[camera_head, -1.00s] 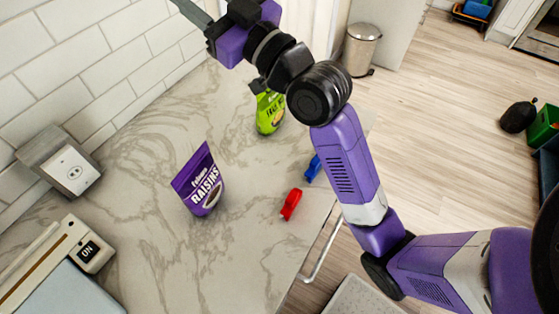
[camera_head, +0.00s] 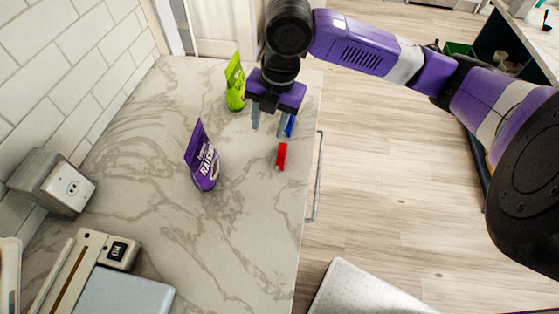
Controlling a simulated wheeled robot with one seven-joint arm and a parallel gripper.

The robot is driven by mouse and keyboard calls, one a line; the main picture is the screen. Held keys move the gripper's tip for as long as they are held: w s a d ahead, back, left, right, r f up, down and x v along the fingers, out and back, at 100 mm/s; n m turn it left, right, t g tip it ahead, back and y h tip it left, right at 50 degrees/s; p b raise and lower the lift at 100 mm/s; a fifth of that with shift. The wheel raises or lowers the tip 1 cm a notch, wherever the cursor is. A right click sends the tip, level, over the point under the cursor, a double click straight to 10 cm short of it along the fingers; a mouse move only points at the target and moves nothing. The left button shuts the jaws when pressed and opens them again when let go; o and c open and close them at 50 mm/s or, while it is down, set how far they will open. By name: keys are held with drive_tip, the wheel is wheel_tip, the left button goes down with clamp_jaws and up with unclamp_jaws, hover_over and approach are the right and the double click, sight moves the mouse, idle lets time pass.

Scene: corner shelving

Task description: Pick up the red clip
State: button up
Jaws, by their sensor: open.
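The red clip (camera_head: 281,156) lies on the marble countertop (camera_head: 235,235), near its right edge. My gripper (camera_head: 268,128) points down over the counter, just behind the red clip in the picture and apart from it. Its two grey fingers are spread and nothing shows between them. A blue clip (camera_head: 290,127) lies close by the right finger, which hides part of it. I cannot tell whether they touch.
A purple raisins bag (camera_head: 203,160) stands left of the red clip. A green bag (camera_head: 235,84) stands behind, left of my gripper. An outlet box (camera_head: 62,184) and a toaster-like appliance (camera_head: 110,254) are at the left.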

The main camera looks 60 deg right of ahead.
sight(282, 146)
drive_tip(key=s, duration=0.1)
drive_tip(key=s+n+g, duration=0.1)
drive_tip(key=s+d+n, duration=0.1)
drive_tip(key=s, duration=0.1)
drive_tip(key=shift+f+g, duration=0.25)
drive_tip(key=shift+g, duration=0.15)
wheel_tip(282, 146, down, 2)
drive_tip(key=shift+a, duration=0.1)
drive_tip(key=shift+w+a+f+p, duration=0.1)
drive_tip(key=shift+f+p, duration=0.15)
drive_tip(key=shift+f, duration=0.7)
drive_tip(key=shift+w+f+p, duration=0.15)
drive_tip(key=shift+f+p, duration=0.1)
drive_tip(key=shift+f, duration=0.75)
drive_tip(key=shift+w+a+f+p, duration=0.1)
drive_tip(key=shift+f+p, duration=0.15)
drive_tip(key=shift+f, duration=0.7)
clamp_jaws()
